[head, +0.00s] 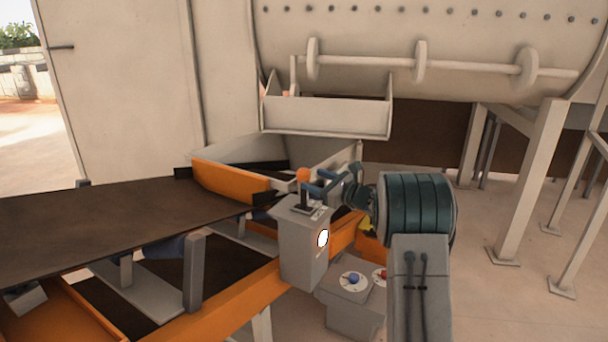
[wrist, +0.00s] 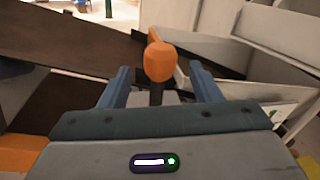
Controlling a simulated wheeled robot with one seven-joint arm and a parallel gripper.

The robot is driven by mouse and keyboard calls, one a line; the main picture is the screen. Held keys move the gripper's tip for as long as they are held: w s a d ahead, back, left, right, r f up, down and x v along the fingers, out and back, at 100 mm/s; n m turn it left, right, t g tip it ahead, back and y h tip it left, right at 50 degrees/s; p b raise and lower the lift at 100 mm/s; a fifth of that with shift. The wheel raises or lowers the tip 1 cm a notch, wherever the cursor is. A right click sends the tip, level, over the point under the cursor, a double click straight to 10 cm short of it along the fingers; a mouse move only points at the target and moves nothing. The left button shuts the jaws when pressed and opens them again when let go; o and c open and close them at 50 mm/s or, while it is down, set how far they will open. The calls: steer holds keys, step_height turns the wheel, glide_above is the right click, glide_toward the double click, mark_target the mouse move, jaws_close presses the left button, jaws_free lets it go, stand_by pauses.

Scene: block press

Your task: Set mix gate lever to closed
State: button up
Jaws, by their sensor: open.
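The mix gate lever (head: 303,176) has an orange knob on a dark stem. It rises from the top of a grey control box (head: 303,246), and I cannot tell its setting from here. In the wrist view the orange knob (wrist: 159,62) stands between the two blue fingers of my gripper (wrist: 158,82), with a gap on each side. My gripper (head: 322,184) is open and right beside the lever in the head view. The lower stem is partly hidden behind my gripper's body in the wrist view.
A dark conveyor belt (head: 105,225) on an orange frame runs left of the box. A chute with an orange front (head: 228,182) stands behind it. A lower box with a blue button (head: 352,279) and a red one sits in front. A large drum (head: 420,35) hangs above.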

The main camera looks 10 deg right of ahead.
mark_target(309, 178)
steer(key=x, duration=0.5)
steer(key=shift+w+a+p, duration=0.1)
steer(key=shift+w+p, duration=0.1)
steer(key=shift+p, duration=0.1)
jaws_close()
steer(key=shift+f+b, duration=0.15)
steer(key=shift+b, duration=0.2)
